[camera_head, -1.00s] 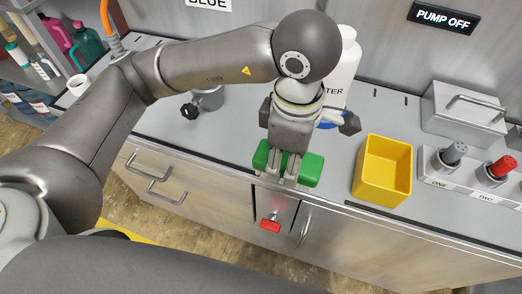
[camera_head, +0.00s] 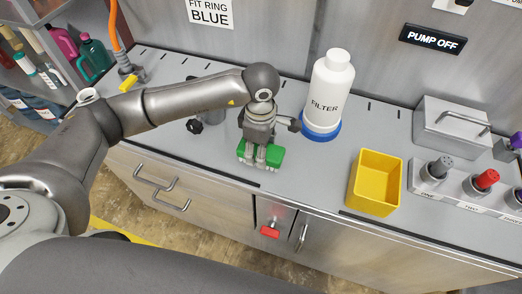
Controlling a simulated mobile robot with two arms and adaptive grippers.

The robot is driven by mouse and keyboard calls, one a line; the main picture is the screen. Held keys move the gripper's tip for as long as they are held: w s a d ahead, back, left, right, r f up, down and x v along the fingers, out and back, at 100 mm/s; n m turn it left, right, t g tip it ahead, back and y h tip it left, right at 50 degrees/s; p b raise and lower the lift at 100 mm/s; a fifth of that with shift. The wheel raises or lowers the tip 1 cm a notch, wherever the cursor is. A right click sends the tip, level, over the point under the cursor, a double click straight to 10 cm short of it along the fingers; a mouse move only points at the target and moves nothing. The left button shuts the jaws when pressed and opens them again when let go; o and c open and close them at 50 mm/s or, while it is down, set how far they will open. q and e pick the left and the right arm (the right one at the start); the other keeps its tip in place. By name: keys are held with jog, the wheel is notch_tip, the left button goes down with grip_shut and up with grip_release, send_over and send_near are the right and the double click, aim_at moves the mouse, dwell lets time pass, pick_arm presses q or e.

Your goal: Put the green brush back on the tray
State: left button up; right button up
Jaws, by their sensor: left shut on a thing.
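My left gripper (camera_head: 260,160) is shut on the green brush (camera_head: 275,156), with its fingers pointing down over the brush's middle. Green ends show on both sides of the fingers, and a paler underside shows along the front. The brush is at the front part of the grey counter (camera_head: 310,178), left of the yellow bin. I cannot tell whether it touches the surface. I cannot make out a tray for certain. My right gripper is not in view.
A white filter bottle (camera_head: 332,85) on a blue ring stands behind and right of the brush. An open yellow bin (camera_head: 354,181) stands at right. Farther right are a metal box (camera_head: 450,128) and knobs.

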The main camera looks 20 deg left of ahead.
pick_arm(q)
jog(key=shift+s+f+p, duration=0.1)
jog(key=shift+f+p, duration=0.35)
jog(key=shift+f, duration=0.65)
jog(key=shift+d, duration=0.1)
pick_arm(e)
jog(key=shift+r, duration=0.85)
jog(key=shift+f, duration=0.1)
pick_arm(q)
jog(key=shift+f+b, duration=0.2)
jog(key=shift+b, duration=0.1)
jog(key=o, duration=1.1)
jog(key=shift+c, duration=0.2)
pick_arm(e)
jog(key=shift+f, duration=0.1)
pick_arm(q)
jog(key=shift+r, duration=0.1)
